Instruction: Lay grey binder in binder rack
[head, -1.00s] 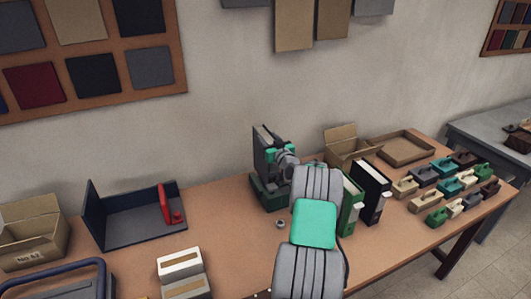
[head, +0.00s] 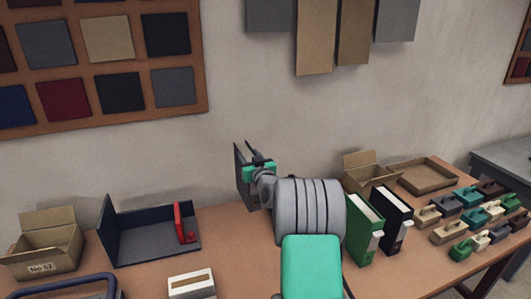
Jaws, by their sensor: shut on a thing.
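The grey binder (head: 242,180) is dark and upright, held clear of the table near the wall in the middle of the view. My gripper (head: 257,165), with green fingers, is shut on it, and my arm hides part of it. The binder rack (head: 150,243) seems to be the dark blue open holder at left, with a tall left side, a low back and a flat floor. A red bookend (head: 181,224) stands at its right end. The rack's floor is otherwise empty. The binder is to the right of the rack and higher.
A green binder (head: 361,232) and a black binder (head: 391,220) stand right of my arm. A white box (head: 191,284) lies in front of the rack.

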